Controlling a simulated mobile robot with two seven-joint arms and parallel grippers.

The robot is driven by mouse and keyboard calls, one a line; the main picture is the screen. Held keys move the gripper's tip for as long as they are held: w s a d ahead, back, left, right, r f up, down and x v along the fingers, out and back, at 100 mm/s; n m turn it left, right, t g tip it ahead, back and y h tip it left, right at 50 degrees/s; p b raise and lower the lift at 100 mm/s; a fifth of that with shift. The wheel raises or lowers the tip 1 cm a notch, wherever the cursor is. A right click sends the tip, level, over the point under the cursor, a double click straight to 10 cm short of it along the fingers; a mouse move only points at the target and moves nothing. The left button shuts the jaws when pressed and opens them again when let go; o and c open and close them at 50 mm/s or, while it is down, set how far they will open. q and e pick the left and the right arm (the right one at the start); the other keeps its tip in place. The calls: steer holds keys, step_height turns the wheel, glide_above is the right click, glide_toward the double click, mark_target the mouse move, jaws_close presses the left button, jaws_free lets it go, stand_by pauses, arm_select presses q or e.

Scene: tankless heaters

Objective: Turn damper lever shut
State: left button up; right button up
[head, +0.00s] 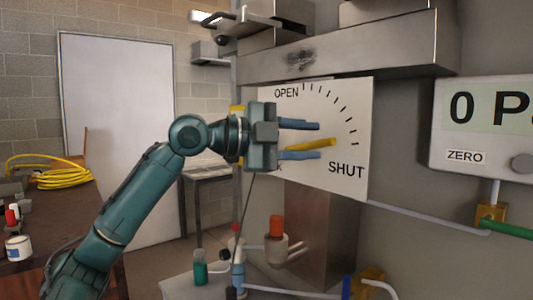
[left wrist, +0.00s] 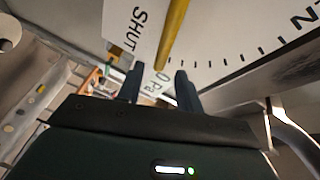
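The yellow damper lever (head: 312,144) lies in front of a white dial plate (head: 345,105) marked OPEN at the top and SHUT at the lower right. The lever points right and slightly up, between the two marks. My left gripper (head: 301,140) is open, with one blue finger above the lever and one below. In the left wrist view the lever (left wrist: 173,35) runs down toward the gap between the parted fingertips (left wrist: 160,70). I cannot tell whether either finger touches it. My right gripper is not in view.
A pressure display (head: 490,125) with a ZERO button is on the wall at right. A metal duct (head: 350,52) juts out above the dial. Below are an orange-capped valve (head: 277,228) and a green bottle (head: 200,268). A yellow hose coil (head: 60,172) lies on the left bench.

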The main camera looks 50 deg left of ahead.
arm_select(q)
steer(key=b+v, duration=0.3)
steer(key=v, duration=0.5)
steer(key=shift+s+a+f, duration=0.1)
